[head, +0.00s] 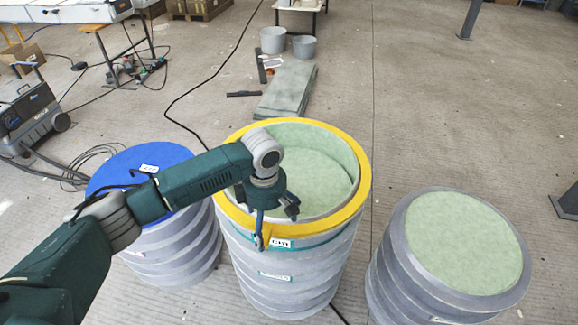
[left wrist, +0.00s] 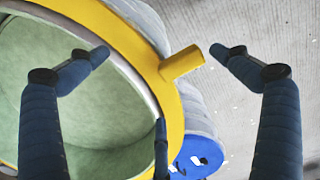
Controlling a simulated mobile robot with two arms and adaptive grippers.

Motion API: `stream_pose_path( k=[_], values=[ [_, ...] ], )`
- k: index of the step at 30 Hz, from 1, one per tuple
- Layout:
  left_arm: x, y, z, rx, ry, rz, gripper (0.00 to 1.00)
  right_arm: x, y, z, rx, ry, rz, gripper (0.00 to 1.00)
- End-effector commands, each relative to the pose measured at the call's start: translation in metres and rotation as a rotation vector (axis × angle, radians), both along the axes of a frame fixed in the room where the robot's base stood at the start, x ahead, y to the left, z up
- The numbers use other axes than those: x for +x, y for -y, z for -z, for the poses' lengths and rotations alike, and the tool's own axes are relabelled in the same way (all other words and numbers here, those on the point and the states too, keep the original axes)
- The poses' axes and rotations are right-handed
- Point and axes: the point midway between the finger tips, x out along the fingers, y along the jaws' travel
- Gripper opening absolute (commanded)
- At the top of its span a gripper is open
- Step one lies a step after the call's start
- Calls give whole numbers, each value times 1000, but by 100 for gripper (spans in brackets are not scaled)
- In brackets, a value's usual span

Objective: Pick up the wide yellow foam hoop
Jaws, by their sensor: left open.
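The wide yellow foam hoop (head: 362,185) lies around the top rim of the middle grey ribbed mould (head: 290,285), whose hollow inside is pale green. My left gripper (head: 275,224) is over the near part of the hoop, with one finger hanging in front of the rim. In the left wrist view the hoop (left wrist: 122,38) curves past the open fingers of my left gripper (left wrist: 160,54). A short yellow tab (left wrist: 184,62) sticks out from the hoop, between the fingertips and apart from them. Contact with the hoop cannot be told. My right gripper is not visible.
A mould with a blue top (head: 130,165) stands close on the left, and one with a pale green top (head: 460,240) on the right. Grey buckets (head: 273,40) and flat green-grey slabs (head: 287,88) lie behind. A black cable (head: 190,95) crosses the floor. The floor at right is mostly clear.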

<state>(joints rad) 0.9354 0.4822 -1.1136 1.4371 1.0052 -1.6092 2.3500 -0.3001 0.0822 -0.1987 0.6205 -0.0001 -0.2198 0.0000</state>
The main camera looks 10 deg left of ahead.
Motion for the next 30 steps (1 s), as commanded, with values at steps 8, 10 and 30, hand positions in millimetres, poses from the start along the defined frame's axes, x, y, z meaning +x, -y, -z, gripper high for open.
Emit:
stream_pose_path(
  k=[8,10,30],
  values=[
    [0,0,17,0,2,0,100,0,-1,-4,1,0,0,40],
    [0,0,16,0,1,1,100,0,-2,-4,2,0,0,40],
    [1,0,11,-1,2,1,65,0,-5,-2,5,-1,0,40]
  ],
)
